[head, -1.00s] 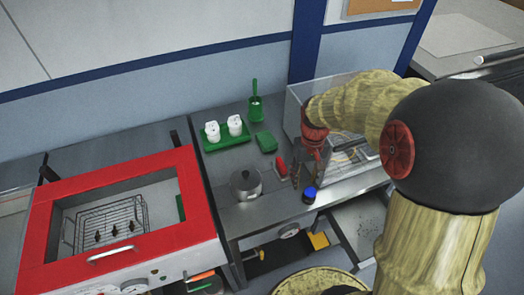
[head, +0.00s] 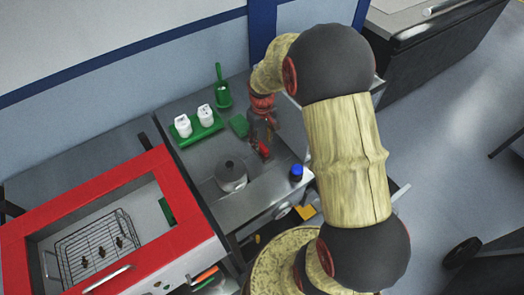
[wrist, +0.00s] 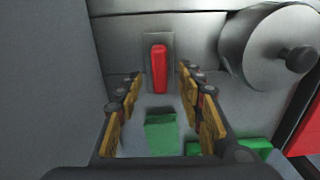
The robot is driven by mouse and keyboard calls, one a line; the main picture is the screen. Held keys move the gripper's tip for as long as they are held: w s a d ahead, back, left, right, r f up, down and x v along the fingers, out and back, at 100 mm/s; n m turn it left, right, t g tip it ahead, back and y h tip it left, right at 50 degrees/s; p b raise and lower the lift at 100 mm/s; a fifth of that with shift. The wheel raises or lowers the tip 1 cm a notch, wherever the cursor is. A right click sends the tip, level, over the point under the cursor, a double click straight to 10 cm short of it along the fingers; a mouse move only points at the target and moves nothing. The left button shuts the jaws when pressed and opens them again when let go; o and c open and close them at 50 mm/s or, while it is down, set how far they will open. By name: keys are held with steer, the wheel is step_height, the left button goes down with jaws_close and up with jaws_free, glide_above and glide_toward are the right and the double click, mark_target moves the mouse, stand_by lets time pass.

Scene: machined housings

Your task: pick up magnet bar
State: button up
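The magnet bar appears to be the red bar (wrist: 159,68), lying on a small grey plate on the metal worktop. In the wrist view it lies upright in the picture, beyond my fingertips and roughly centred between them. My gripper (wrist: 161,88) is open and empty, with a finger on each side. In the head view my gripper (head: 262,132) points down just above the red bar (head: 264,149) and partly hides it. I cannot tell the exact height left between the fingertips and the bar.
A green block (head: 239,125) lies close to my gripper. A lidded metal pot (head: 231,177) and a blue-capped item (head: 296,173) stand nearby. A green tray (head: 188,136) with white containers and a green holder (head: 223,95) stand behind. A red-framed basin (head: 190,205) is at left.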

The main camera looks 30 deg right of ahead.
mark_target(262, 146)
step_height(262, 146, down, 4)
steer(key=shift+r, duration=0.15)
steer(key=shift+s, duration=0.1)
steer(key=shift+c, duration=1.4)
jaws_close()
